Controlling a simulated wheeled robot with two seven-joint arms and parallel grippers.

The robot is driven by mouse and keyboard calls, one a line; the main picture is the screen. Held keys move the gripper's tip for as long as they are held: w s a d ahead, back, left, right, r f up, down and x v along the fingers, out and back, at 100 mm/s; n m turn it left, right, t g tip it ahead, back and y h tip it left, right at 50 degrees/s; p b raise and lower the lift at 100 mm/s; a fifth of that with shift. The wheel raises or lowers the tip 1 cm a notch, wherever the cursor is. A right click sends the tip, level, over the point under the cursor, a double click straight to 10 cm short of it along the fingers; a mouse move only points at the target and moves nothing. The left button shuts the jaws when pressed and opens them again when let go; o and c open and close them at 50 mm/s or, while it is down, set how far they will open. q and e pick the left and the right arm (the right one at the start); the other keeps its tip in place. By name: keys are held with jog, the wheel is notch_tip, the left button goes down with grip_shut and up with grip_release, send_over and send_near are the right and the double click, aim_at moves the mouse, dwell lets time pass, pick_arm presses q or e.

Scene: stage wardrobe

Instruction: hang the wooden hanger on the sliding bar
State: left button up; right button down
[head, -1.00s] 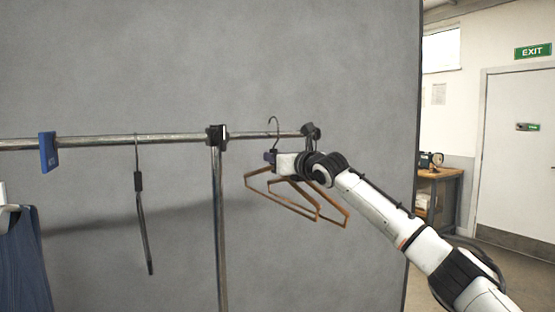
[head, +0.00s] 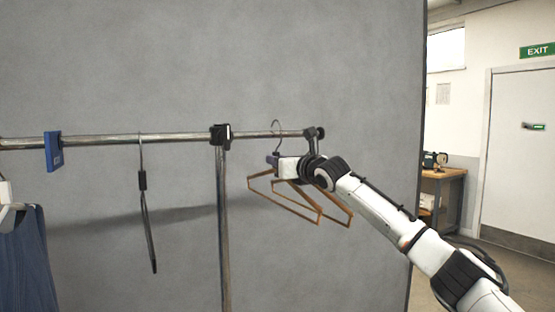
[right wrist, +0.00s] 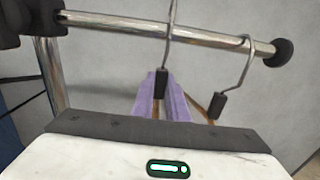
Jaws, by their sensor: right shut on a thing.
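My right gripper (head: 272,160) is shut on the neck of a wooden hanger (head: 285,208), just below the sliding bar (head: 250,135). The held hanger's thin metal hook (head: 276,123) rises above the bar. In the right wrist view, my purple fingers (right wrist: 165,95) pinch the dark neck, and its hook shaft (right wrist: 172,12) crosses the bar (right wrist: 220,40); its tip is out of frame. I cannot tell whether the hook rests on the bar. A second wooden hanger (head: 340,201) hangs from the bar near the end cap (right wrist: 278,52). My left gripper is not in view.
An upright post (head: 222,230) with a black clamp (head: 220,134) stands left of the hangers. Further left are a dark hanger (head: 148,220), a blue tag (head: 53,151) and a blue garment (head: 25,265). A grey wall stands behind the rail.

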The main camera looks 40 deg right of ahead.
jog(key=shift+f, duration=1.15)
jog(key=c, duration=1.7)
grip_release()
jog(key=shift+o, duration=0.2)
jog(key=shift+s+a+f+b, duration=0.1)
jog(key=shift+s+b, duration=0.3)
jog(key=shift+s, duration=0.25)
jog(key=s, duration=0.2)
jog(key=s+a+b, duration=0.1)
jog(key=s, duration=0.2)
jog(key=s+b, duration=0.1)
jog(key=s, duration=0.1)
jog(key=shift+s+a, duration=0.25)
jog(key=shift+s, duration=0.15)
jog(key=shift+s+a, duration=0.15)
jog(key=shift+s, duration=0.4)
